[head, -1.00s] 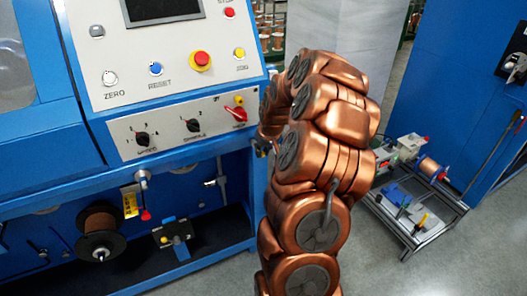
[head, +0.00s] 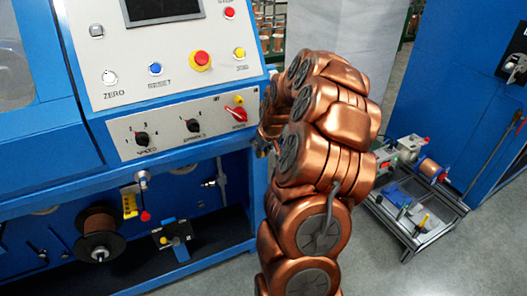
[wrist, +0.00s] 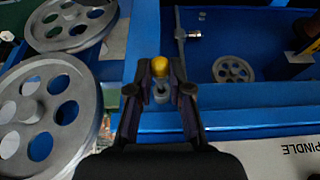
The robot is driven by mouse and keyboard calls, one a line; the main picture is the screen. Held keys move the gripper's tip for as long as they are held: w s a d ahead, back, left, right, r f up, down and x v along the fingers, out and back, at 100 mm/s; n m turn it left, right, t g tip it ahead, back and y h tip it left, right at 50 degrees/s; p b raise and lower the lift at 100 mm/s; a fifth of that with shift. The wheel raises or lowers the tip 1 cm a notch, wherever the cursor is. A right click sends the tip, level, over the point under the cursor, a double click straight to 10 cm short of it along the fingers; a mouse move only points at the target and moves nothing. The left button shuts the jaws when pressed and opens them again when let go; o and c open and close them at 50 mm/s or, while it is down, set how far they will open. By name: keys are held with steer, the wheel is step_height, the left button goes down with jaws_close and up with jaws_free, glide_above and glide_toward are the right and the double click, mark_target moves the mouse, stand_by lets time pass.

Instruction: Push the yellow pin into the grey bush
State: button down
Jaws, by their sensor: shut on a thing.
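In the wrist view my gripper (wrist: 160,76) has its fingertips closed on the yellow pin (wrist: 159,67), whose round yellow head shows between them. A small grey piece (wrist: 161,92) shows between the fingers just below the head. I cannot tell whether it is the pin's shank or the grey bush, nor whether the pin is in the bush. In the head view my arm bends toward the blue machine's right edge. The fingers and the pin are mostly hidden behind it there.
Two large grey pulleys (wrist: 64,27) with round holes stand at the left of the wrist view. A smaller pulley (wrist: 233,70) and a blue ledge lie at the right. In the head view the control panel (head: 175,60) is close to my arm, and a low cart (head: 412,212) stands right.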

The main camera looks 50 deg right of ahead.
steer(key=shift+w+d, duration=0.15)
steer(key=shift+w, duration=0.2)
stand_by(0.6)
steer(key=shift+w+d, duration=0.25)
steer(key=shift+w, duration=0.45)
steer(key=shift+w+d+r+b, duration=0.1)
steer(key=shift+w+d+b, duration=0.15)
steer(key=shift+w, duration=0.4)
stand_by(0.7)
steer(key=c, duration=0.7)
jaws_free()
steer(key=shift+c, duration=0.2)
step_height(320, 180, up, 9)
steer(key=p, duration=0.1)
stand_by(0.9)
steer(key=shift+r, duration=0.1)
stand_by(0.4)
